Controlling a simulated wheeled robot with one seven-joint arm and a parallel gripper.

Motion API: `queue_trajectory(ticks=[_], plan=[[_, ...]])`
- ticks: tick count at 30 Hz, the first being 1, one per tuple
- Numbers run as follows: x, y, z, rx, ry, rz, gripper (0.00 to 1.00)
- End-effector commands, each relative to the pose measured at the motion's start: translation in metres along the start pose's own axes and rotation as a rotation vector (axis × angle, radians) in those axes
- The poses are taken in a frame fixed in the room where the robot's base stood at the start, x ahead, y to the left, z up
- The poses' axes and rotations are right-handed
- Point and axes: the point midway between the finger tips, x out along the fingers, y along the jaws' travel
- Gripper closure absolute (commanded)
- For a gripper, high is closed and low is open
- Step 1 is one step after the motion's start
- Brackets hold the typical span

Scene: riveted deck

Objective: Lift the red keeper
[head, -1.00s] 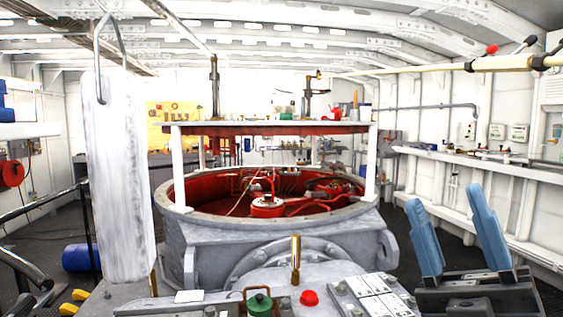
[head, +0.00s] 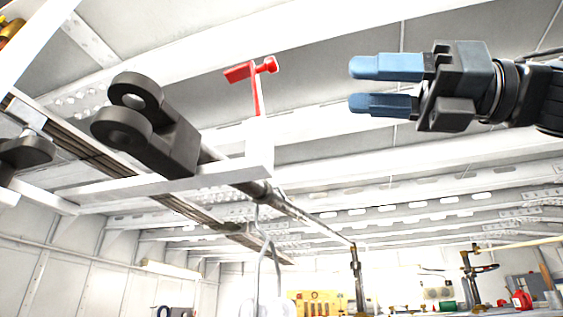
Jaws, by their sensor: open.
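The red keeper (head: 258,92) shows in the head view, up near the ceiling left of centre. It is a thin red upright piece with a red bar and a small knob across its top. Its lower end meets a white bracket (head: 262,150). My gripper (head: 357,86) is at the upper right, pointing left, with two blue fingers apart and nothing between them. It is to the right of the keeper, with a clear gap in the picture; the depth between them cannot be told.
A dark two-lobed clevis (head: 150,125) sits on the white beam just left of the keeper. A metal rod (head: 305,217) runs from there down to the right. A bent wire hook (head: 262,240) hangs below. White ceiling beams pass close above.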

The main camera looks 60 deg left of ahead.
Motion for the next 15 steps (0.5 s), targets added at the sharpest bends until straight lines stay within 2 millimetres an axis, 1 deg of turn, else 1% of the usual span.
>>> queue_trajectory(ticks=[1, 3, 6, 10, 15], plan=[[0.014, 0.005, 0.012, -0.035, 0.052, -0.002, 0.53], [0.029, 0.01, 0.023, -0.076, 0.109, -0.007, 0.53], [0.043, 0.017, 0.034, -0.118, 0.168, -0.011, 0.53], [0.053, 0.02, 0.041, -0.144, 0.207, -0.015, 0.53], [0.069, 0.021, 0.04, -0.151, 0.217, -0.014, 0.53]])
